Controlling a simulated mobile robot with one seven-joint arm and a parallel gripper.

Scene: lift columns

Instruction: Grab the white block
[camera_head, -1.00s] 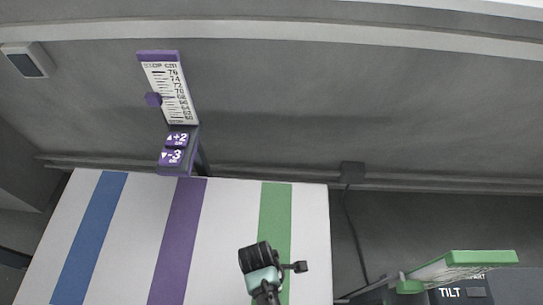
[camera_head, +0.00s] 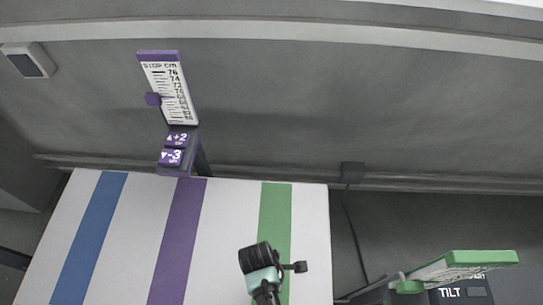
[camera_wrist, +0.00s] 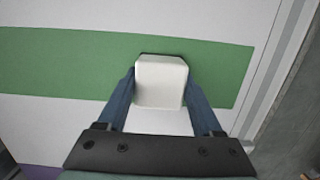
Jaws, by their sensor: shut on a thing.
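The white block (camera_wrist: 160,82) is a small box with rounded edges in the upper middle of the wrist view. My gripper (camera_wrist: 158,88) has its two blue fingers on the left and right sides of the block and is shut on it. The block appears over the green stripe of the striped top. A dark strip shows along its far edge. I cannot tell whether the block touches the surface. In the head view I cannot make out the block.
The white striped top (camera_head: 145,230) fills the lower left. A purple height scale (camera_head: 170,92) with plus and minus buttons (camera_head: 175,148) stands at its far edge. A green-edged panel (camera_head: 460,265) and a dark TILT box (camera_head: 452,291) are at the lower right. A grey wall closes the back.

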